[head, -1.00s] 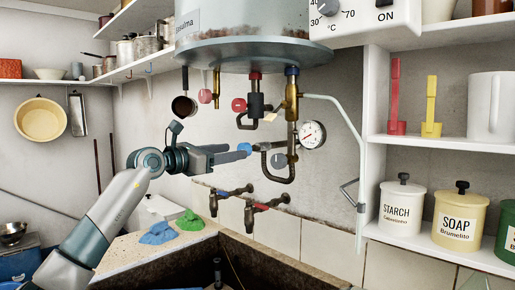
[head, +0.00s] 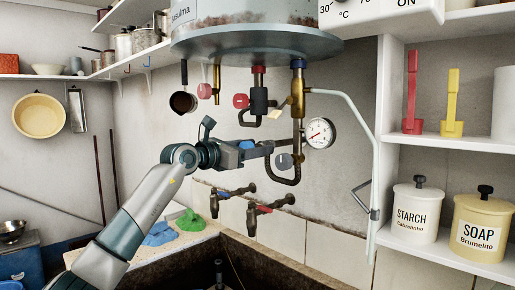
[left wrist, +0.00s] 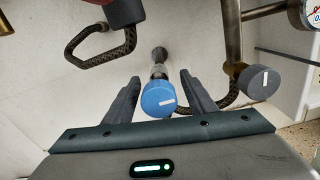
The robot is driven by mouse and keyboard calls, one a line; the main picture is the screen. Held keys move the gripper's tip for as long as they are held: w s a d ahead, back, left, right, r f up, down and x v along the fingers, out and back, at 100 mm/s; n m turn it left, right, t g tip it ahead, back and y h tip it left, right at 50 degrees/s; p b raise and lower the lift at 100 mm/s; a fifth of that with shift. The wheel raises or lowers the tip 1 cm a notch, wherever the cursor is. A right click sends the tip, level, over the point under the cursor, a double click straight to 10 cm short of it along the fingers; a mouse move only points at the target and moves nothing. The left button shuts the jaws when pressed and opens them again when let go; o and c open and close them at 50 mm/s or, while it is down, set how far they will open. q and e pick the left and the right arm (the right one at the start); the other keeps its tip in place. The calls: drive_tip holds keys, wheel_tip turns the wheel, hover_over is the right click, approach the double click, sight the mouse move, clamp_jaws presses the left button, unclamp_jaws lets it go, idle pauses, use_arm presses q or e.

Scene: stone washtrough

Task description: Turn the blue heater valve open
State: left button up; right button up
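The blue valve knob (head: 247,144) is on the wall piping under the water heater (head: 255,40), partly hidden by my left gripper in the head view. In the left wrist view the round blue knob (left wrist: 158,99) with a white mark faces me, its stem behind it. My left gripper (left wrist: 161,78) is open, with one finger on each side of the knob. A narrow gap seems to show at each side; I cannot tell whether either finger touches. In the head view the left gripper (head: 262,149) reaches in from the left. My right gripper is not in view.
A grey knob (left wrist: 259,82) is just right of the fingers, with braided pipes close by. A red knob (head: 241,101) and a pressure gauge (head: 319,133) are near. Two taps (head: 232,192) are below. Shelves with a starch jar (head: 415,211) stand right.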

use_arm(q)
drive_tip(key=c, duration=1)
